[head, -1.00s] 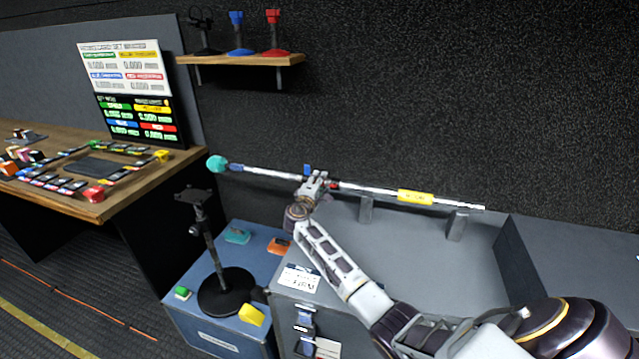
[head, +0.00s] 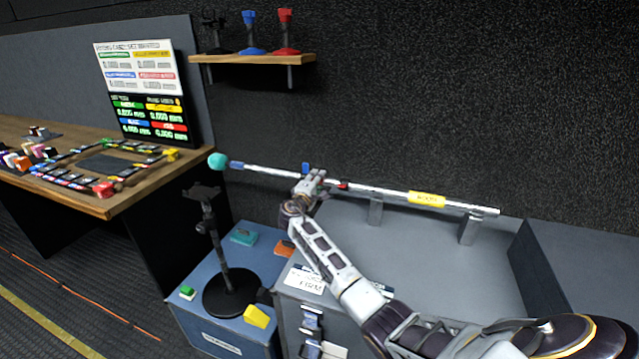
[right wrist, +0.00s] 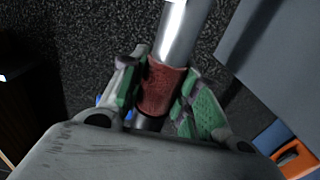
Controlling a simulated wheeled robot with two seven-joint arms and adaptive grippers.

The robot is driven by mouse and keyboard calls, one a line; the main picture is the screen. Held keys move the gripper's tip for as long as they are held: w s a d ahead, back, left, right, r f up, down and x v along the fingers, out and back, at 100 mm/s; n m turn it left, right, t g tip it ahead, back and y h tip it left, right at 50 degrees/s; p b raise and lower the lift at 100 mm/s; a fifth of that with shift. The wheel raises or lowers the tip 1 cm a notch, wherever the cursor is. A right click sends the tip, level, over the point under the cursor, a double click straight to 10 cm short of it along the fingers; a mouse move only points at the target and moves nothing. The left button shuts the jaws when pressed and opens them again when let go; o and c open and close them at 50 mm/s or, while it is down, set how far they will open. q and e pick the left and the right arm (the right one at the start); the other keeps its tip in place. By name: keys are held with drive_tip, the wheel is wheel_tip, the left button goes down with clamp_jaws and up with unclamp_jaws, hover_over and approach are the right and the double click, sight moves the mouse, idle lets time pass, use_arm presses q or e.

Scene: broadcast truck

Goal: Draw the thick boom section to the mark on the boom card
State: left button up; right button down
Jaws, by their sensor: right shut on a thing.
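The silver boom pole (head: 378,191) lies across two grey rests on the grey case, with a teal ball (head: 217,161) at its left end, a blue band beside the ball and a yellow label (head: 427,199) toward the right. My right gripper (head: 311,182) is shut on the boom, left of the rests. In the right wrist view its green-padded fingers close around a dark red collar (right wrist: 161,88), with silver tube beyond. A white printed card (head: 305,280) lies on the case's front left; its print is mostly unreadable. My left gripper is not in view.
A black stand (head: 203,215) rises from the blue case at left, below the boom's left end. Teal, orange, green and yellow blocks lie around it. A wall shelf (head: 255,60) holds several small stands. A desk with a score board is at far left.

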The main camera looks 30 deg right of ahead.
drive_tip(key=c, duration=1.1)
unclamp_jaws()
drive_tip(key=shift+w, duration=0.1)
drive_tip(key=shift+o, duration=0.2)
drive_tip(key=shift+a, duration=0.1)
drive_tip(key=v, duration=1.2)
drive_tip(key=shift+f, duration=0.1)
